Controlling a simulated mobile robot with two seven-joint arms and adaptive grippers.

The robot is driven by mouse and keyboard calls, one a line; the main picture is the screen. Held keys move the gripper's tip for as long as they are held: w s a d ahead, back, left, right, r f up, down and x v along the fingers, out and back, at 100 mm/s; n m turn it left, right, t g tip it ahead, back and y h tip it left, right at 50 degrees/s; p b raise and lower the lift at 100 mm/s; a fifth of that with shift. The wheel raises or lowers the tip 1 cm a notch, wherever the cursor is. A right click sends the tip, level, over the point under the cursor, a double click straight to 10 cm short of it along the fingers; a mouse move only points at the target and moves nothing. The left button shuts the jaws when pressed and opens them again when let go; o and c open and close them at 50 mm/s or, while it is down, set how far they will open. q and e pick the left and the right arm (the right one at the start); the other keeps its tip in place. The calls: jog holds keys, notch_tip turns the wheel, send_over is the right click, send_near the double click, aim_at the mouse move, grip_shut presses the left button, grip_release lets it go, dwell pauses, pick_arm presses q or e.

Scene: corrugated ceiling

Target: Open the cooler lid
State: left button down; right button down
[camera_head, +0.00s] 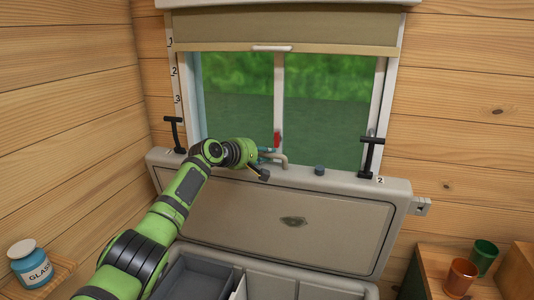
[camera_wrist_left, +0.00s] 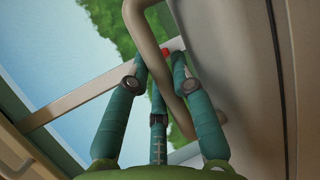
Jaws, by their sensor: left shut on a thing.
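The cooler lid (camera_head: 250,212) is a large pale grey panel in the head view. It stands raised, tilted back in front of the window, with its inner face and small oval emblem showing. A beige bent handle (camera_head: 280,158) sits at its top edge. My left gripper (camera_head: 266,155) is at this handle. In the left wrist view the teal fingers (camera_wrist_left: 161,70) are shut on the handle (camera_wrist_left: 150,35), which passes between them. The cooler body (camera_head: 256,284) below is open, showing its compartments. My right gripper is not in view.
Black T-handles (camera_head: 371,155) stand at either side. Orange (camera_head: 460,277) and green (camera_head: 484,256) cups stand at right.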

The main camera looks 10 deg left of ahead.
pick_arm(q)
jog(key=shift+f, duration=0.15)
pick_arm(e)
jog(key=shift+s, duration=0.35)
pick_arm(q)
jog(key=c, duration=1)
grip_release()
jog(key=shift+c, duration=0.2)
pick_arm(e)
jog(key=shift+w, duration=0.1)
pick_arm(q)
jog(key=shift+s+a, duration=0.1)
jog(key=v, duration=1.2)
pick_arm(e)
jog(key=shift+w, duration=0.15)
